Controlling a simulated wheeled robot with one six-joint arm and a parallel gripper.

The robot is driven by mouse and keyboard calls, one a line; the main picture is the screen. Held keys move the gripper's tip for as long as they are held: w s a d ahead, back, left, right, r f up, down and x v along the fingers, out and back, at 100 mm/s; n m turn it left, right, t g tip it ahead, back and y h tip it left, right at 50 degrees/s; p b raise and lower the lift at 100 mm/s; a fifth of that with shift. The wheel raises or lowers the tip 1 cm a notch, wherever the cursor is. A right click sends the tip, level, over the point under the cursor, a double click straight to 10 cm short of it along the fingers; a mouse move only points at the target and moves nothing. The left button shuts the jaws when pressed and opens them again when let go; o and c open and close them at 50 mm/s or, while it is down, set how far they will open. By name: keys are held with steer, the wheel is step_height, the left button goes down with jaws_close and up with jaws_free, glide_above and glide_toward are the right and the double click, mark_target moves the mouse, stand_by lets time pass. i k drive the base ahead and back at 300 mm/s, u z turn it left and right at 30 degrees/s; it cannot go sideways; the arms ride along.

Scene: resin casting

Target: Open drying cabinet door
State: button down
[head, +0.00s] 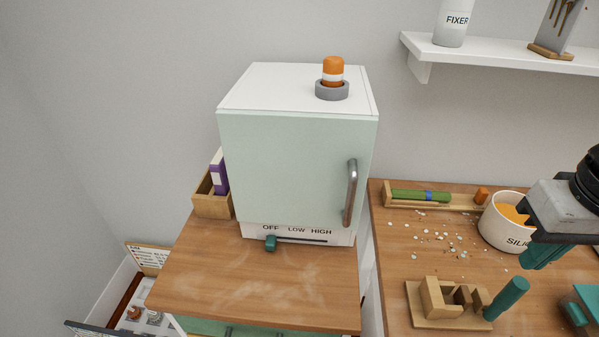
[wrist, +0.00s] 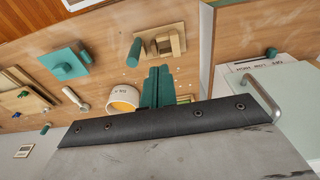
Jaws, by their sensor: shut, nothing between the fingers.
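The drying cabinet (head: 295,90) stands on a wooden counter, with a white top and a pale green door (head: 285,165) that is closed. A grey vertical bar handle (head: 350,193) is on the door's right side. In the wrist view the handle (wrist: 262,98) and part of the door (wrist: 285,125) show at the right. My gripper (head: 538,257) is at the far right of the head view, well apart from the handle. Its teal fingers (wrist: 158,90) are shut with nothing between them, and look near the white pot in both views.
A teal slider knob (head: 271,243) sits under OFF below the door. An orange-capped item in a grey ring (head: 332,90) stands on the cabinet. The white pot (head: 505,235), a wooden block fixture (head: 440,305) and a shelf (head: 500,55) are at right. The counter before the cabinet is clear.

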mark_target(290, 168)
steer(key=k, duration=0.95)
steer(key=z, duration=0.35)
steer(key=i, duration=0.6)
steer(key=u, duration=0.4)
